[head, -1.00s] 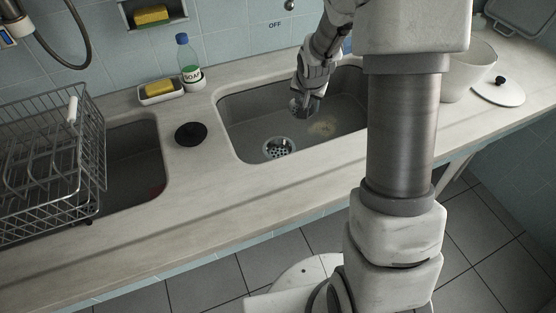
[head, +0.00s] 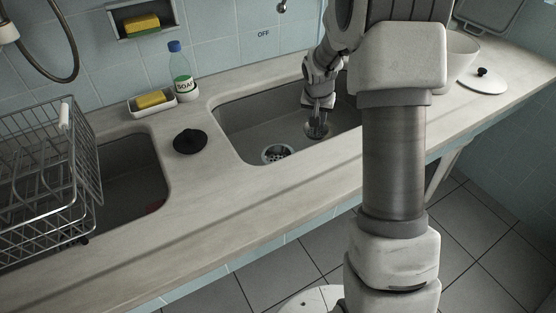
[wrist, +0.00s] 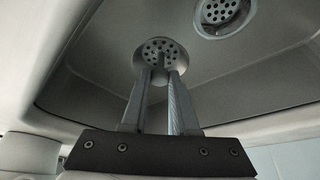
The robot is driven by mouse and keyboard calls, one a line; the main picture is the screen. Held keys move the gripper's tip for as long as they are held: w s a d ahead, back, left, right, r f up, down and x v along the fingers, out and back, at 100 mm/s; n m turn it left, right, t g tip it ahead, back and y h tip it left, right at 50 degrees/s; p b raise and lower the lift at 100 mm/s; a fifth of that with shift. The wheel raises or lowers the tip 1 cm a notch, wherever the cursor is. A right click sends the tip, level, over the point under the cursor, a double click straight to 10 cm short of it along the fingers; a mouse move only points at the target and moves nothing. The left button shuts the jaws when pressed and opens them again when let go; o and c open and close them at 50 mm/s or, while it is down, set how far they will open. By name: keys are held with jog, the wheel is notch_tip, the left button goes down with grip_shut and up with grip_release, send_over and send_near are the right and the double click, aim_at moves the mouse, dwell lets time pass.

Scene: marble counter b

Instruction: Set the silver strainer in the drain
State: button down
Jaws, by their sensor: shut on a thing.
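The silver strainer (wrist: 162,52), a round perforated cup with a central stem, is gripped by its stem in my gripper (wrist: 160,82). In the head view the strainer (head: 317,130) is inside the right-hand sink basin, low and roughly level; I cannot tell whether it touches the floor. My gripper (head: 321,104) points down above it. The drain (head: 277,153) is a round metal fitting with holes in the basin floor, to the left of and nearer than the strainer. In the wrist view the drain (wrist: 222,14) is at the upper right, apart from the strainer.
The basin is bounded by the pale counter (head: 215,190). A black round stopper (head: 189,141) lies between the basins. A soap bottle (head: 182,75) and sponge dish (head: 152,101) stand behind.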

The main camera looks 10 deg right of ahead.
jog(key=shift+w+a+f+b, duration=0.35)
jog(key=shift+a+f+b, duration=0.45)
jog(key=shift+a+f, duration=1.05)
jog(key=shift+w+a+f+b, duration=0.35)
jog(key=shift+a+f+b, duration=0.4)
jog(key=shift+a+f, duration=1.05)
jog(key=shift+w+a+f+b, duration=0.35)
jog(key=shift+a+f+b, duration=0.45)
jog(key=shift+a+f, duration=1.05)
jog(key=shift+f, duration=0.1)
jog(key=c, duration=0.7)
grip_release()
